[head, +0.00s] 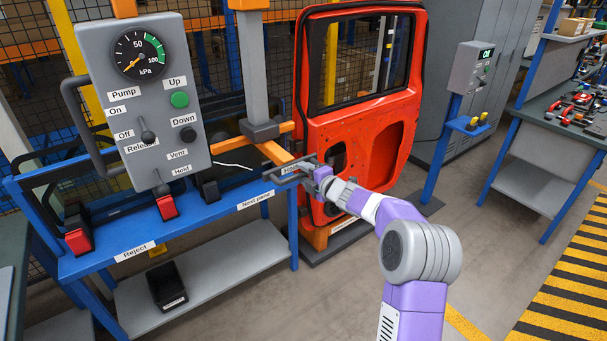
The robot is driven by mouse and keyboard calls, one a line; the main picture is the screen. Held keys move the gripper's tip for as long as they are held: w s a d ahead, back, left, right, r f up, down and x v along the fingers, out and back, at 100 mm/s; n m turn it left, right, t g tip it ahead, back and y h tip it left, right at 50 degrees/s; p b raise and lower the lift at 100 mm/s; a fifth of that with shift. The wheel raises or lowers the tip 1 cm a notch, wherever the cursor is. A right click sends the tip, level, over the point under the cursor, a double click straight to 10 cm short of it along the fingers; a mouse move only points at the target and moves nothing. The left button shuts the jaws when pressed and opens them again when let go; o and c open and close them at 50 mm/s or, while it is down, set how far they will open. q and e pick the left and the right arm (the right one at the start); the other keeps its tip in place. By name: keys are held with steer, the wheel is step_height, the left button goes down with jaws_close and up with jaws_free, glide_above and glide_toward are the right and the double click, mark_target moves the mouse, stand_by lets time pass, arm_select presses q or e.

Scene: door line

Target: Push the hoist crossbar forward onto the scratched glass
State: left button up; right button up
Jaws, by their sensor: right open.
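The hoist crossbar (272,151) is orange and hangs from a grey vertical column (252,65) by a dark grey block. A grey handle with a partly covered label (289,170) is at its near right end. My right gripper (310,168) is open at this handle, with its fingers close around or beside it; I cannot tell if they touch. A dark glass pane with a white scratch line (233,165) shows behind the blue bench, below and left of the crossbar. Much of the pane is hidden by the control panel and bench. My left gripper is not in view.
A grey control panel (143,95) with a gauge and levers stands at left. The blue bench (110,262) has red and black clamps and labels "Reject" and "Next pane". A red door (350,130) stands behind my right gripper.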

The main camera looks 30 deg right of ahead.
steer(key=shift+w+a+f, duration=0.1)
steer(key=shift+w, duration=0.5)
jaws_close()
